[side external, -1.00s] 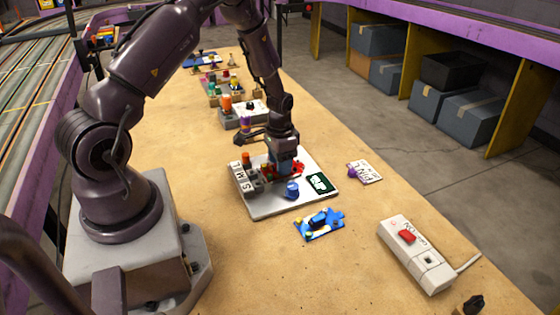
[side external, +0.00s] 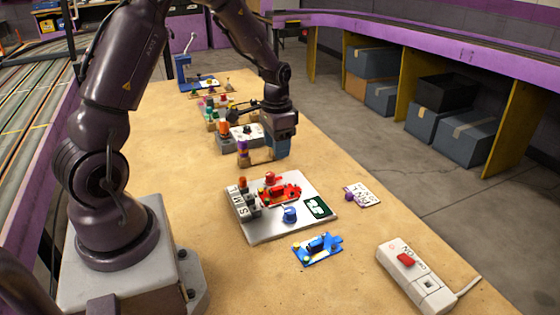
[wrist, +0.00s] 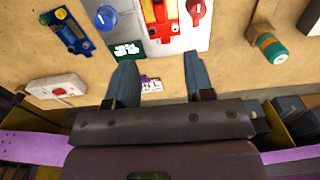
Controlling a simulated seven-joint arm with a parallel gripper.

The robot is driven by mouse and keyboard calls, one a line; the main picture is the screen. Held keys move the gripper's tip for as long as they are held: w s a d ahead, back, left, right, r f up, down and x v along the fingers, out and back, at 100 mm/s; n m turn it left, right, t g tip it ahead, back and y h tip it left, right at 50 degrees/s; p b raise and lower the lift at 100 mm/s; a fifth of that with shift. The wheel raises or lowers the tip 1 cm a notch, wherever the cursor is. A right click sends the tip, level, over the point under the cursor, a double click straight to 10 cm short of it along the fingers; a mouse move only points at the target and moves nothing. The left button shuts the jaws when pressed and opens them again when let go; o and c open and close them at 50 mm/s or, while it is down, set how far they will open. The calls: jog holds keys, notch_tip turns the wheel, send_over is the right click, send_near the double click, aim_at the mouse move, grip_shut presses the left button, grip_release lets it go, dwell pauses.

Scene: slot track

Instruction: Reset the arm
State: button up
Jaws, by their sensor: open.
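My gripper (side external: 276,150) is raised above the wooden table, over the area behind the white slot-track board (side external: 262,230). In the wrist view my gripper (wrist: 158,78) shows two blue-grey fingers spread apart with nothing between them. The board carries a red piece (side external: 279,192), a blue knob (side external: 289,214), a red knob (side external: 270,178), grey blocks marked S, M and L, and a dark green label (side external: 317,207). The red piece (wrist: 168,22) also shows in the wrist view, apart from the fingers.
A blue piece (side external: 318,249) lies in front of the board. A white switch box (side external: 415,278) with a red rocker is at the front right. A white card with a purple knob (side external: 362,195) lies to the right. Several coloured parts stand farther back.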

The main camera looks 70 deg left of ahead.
jog(key=s+d+r+t, duration=0.2)
jog(key=s+d+r, duration=0.5)
jog(key=d+r, duration=0.2)
jog(key=s+d+r+t, duration=0.3)
jog(key=s+d+r, duration=0.5)
jog(key=r, duration=0.3)
jog(key=shift+s+d+r+t, duration=0.2)
jog(key=shift+s+d+t, duration=0.1)
jog(key=shift+d, duration=0.2)
jog(key=shift+o, duration=0.4)
